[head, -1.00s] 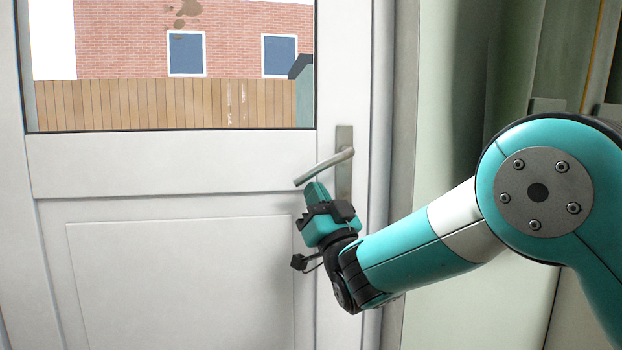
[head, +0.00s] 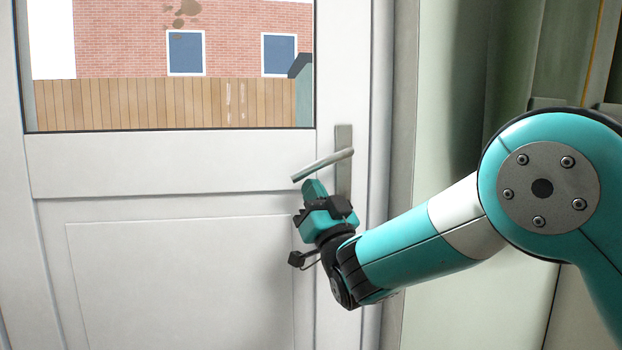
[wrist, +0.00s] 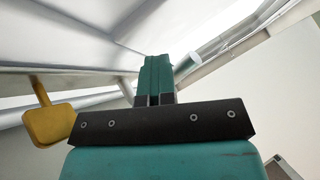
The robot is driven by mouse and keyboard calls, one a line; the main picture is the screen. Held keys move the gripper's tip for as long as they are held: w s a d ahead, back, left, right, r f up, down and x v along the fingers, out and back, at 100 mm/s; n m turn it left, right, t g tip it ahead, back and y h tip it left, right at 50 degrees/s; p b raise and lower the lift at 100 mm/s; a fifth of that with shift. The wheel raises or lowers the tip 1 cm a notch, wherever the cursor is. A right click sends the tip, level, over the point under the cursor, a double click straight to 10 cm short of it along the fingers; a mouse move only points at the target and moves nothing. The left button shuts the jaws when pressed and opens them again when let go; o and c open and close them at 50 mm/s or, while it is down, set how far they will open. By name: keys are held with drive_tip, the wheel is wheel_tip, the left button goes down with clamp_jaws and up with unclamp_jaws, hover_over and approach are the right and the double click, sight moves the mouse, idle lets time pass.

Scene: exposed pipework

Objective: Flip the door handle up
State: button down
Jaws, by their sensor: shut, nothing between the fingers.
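The door handle (head: 323,164) is a grey metal lever on an upright plate (head: 343,140) at the right edge of the white door. The lever slopes down to the left from its pivot. My gripper (head: 312,186) is shut with nothing held, just under the lever's free end. Its teal fingertips look very close to the lever or touching it from below; I cannot tell which. In the wrist view, the shut fingers (wrist: 154,75) point away from the camera, and the round end of a metal bar, likely the lever (wrist: 187,65), shows just right of them.
The white door (head: 180,270) has a window (head: 170,70) above, with a brick wall and fence outside. A frame and pale wall (head: 440,90) stand at the right, behind my arm. In the wrist view, a yellow knob-like thing (wrist: 49,124) is at the left.

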sight(305, 175)
drive_tip(key=shift+y, duration=0.3)
drive_tip(key=shift+s+a+r+p, duration=0.1)
drive_tip(key=shift+a+r, duration=0.2)
drive_tip(key=shift+r, duration=0.4)
drive_tip(key=shift+s+a+r+p, duration=0.15)
drive_tip(key=shift+a+r, duration=0.1)
drive_tip(key=shift+r, duration=0.5)
drive_tip(key=shift+a+r+p, duration=0.1)
drive_tip(key=shift+a+r, duration=0.2)
drive_tip(key=shift+r, duration=0.4)
idle(0.5)
drive_tip(key=shift+f, duration=0.15)
idle(0.5)
drive_tip(key=shift+d+f+b, duration=0.15)
drive_tip(key=shift+f+b, duration=0.2)
drive_tip(key=shift+f, duration=0.15)
drive_tip(key=shift+g, duration=0.7)
drive_tip(key=f, duration=0.2)
drive_tip(key=a+f, duration=0.1)
drive_tip(key=f, duration=0.1)
drive_tip(key=a+f, duration=0.1)
drive_tip(key=f, duration=0.2)
drive_tip(key=shift+f+b, duration=0.1)
drive_tip(key=shift+b, duration=0.25)
drive_tip(key=d+t, duration=0.1)
drive_tip(key=d, duration=0.5)
drive_tip(key=shift+r+t, duration=0.3)
drive_tip(key=shift+r, duration=0.05)
